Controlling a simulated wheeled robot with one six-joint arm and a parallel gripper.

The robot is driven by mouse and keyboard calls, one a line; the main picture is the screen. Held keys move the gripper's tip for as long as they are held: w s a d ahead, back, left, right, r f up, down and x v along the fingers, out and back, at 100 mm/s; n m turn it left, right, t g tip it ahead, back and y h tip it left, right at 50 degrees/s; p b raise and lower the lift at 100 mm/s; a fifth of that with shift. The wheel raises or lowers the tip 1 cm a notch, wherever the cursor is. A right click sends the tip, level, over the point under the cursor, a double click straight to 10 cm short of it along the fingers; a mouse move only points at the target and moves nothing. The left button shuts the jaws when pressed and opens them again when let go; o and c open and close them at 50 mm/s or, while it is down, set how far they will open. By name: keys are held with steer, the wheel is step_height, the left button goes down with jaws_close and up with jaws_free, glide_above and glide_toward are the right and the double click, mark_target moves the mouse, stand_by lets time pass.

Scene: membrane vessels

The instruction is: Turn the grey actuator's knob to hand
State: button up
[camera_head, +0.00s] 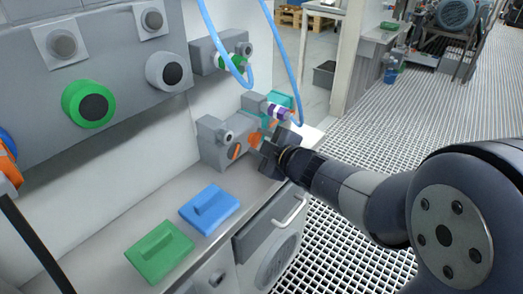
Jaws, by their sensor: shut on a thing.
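The grey actuator (213,143) is a boxy unit on the bench against the wall panel, with a small round dial and an orange mark on its near face. My gripper (264,150) is at the actuator's right side, coming from the right. Its dark jaws are shut on the actuator's knob (255,138), of which only some orange shows beside the fingers. The jaws hide most of the knob, so its setting cannot be read.
A blue block (209,207) and a green block (160,250) lie on the bench in front. A purple-and-white banded fitting (277,111) and blue hoses (287,62) are close above my gripper. A panel with a green-ringed knob (89,104) stands left. Grating floor lies right.

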stand_by(0.3)
steer(key=o, duration=1)
steer(key=p+v, duration=0.3)
steer(key=v, duration=0.8)
steer(key=shift+w+f, duration=0.1)
steer(key=shift+c, duration=0.2)
